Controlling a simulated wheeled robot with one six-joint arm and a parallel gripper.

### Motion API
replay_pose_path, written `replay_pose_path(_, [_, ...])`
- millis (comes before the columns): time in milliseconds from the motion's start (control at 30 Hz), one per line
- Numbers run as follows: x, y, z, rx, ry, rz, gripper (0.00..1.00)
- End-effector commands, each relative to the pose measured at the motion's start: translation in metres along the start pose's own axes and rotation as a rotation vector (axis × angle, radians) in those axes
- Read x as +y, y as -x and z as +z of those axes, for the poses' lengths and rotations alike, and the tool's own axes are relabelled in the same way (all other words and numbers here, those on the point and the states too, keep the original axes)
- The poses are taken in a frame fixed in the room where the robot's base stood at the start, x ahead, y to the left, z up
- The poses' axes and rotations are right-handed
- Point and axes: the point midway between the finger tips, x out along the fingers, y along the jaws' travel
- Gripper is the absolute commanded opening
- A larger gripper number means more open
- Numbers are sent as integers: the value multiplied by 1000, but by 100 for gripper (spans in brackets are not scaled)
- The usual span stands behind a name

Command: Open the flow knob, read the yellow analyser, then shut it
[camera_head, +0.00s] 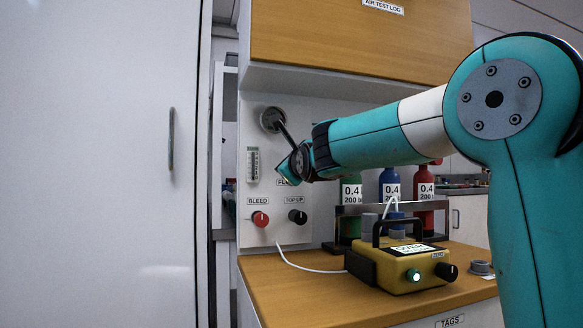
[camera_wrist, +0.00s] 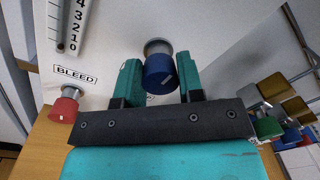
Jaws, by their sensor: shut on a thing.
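My gripper (camera_wrist: 160,78) has its two teal fingers on either side of a blue knob (camera_wrist: 159,68) on the white panel, shut on it. The knob has a small white mark on its face. In the head view my gripper (camera_head: 283,170) is at the panel and hides the knob; the label below it is partly covered, showing "FL". The yellow analyser (camera_head: 398,272) stands on the wooden counter with a green light lit. Its screen (camera_head: 412,248) reads "OVER" with a second line too small to read. A flow scale (camera_head: 253,165) is left of my gripper.
Below are a red BLEED knob (camera_head: 260,219), also in the wrist view (camera_wrist: 66,104), and a black TOP UP knob (camera_head: 297,216). Green, blue and red cylinders (camera_head: 424,205) stand in a rack behind the analyser. A white tube (camera_head: 305,267) lies on the counter (camera_head: 290,300).

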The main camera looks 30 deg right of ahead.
Motion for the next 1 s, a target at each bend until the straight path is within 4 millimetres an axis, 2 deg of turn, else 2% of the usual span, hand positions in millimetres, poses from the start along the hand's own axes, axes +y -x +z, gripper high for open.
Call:
replay_pose_path(400, [1, 0, -1, 4, -7, 2, 11])
replay_pose_path(433, [1, 0, -1, 4, -7, 2, 42])
replay_pose_path(500, [1, 0, -1, 3, -7, 2, 58])
replay_pose_path(533, [1, 0, -1, 3, -7, 2, 60])
replay_pose_path(833, [0, 2, 0, 1, -6, 1, 60])
replay_pose_path(1000, [0, 23, 1, -1, -7, 1, 60])
